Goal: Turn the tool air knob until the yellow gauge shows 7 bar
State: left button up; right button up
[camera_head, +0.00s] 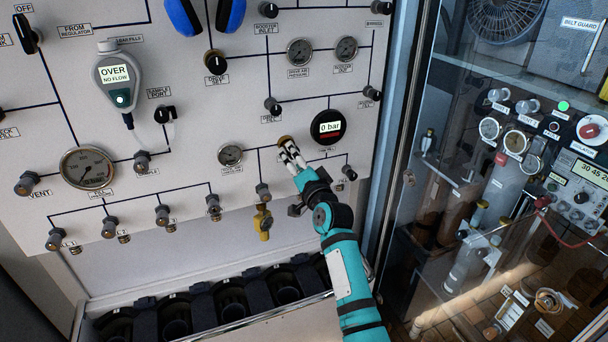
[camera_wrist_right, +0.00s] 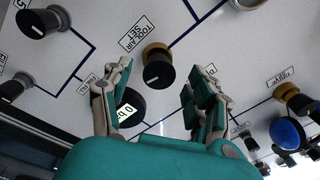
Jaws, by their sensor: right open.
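The tool air knob (camera_wrist_right: 160,73) is black with a brass collar and a white mark, beside its "TOOL AIR SET" label in the right wrist view. In the head view its brass part (camera_head: 284,140) shows just beyond my right gripper (camera_head: 290,150). My right gripper, also in the wrist view (camera_wrist_right: 158,80), is open, with its fingers apart on either side of the knob; contact cannot be told. A round gauge with a yellowish rim (camera_head: 515,142) is behind the glass at right; its reading is too small to tell. My left gripper is not in view.
A black digital gauge (camera_head: 326,128) reading "0 bar" is right of the knob. A yellow fitting (camera_head: 262,222) hangs below left of it. Other valves and dial gauges (camera_head: 87,168) crowd the panel. A glass cabinet with a metal frame (camera_head: 400,110) stands at right.

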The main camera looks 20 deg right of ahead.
jog(key=s, duration=0.8)
jog(key=shift+s+d+f, duration=0.15)
jog(key=shift+s+f, duration=0.1)
jog(key=shift+f, duration=0.05)
dwell(2.1)
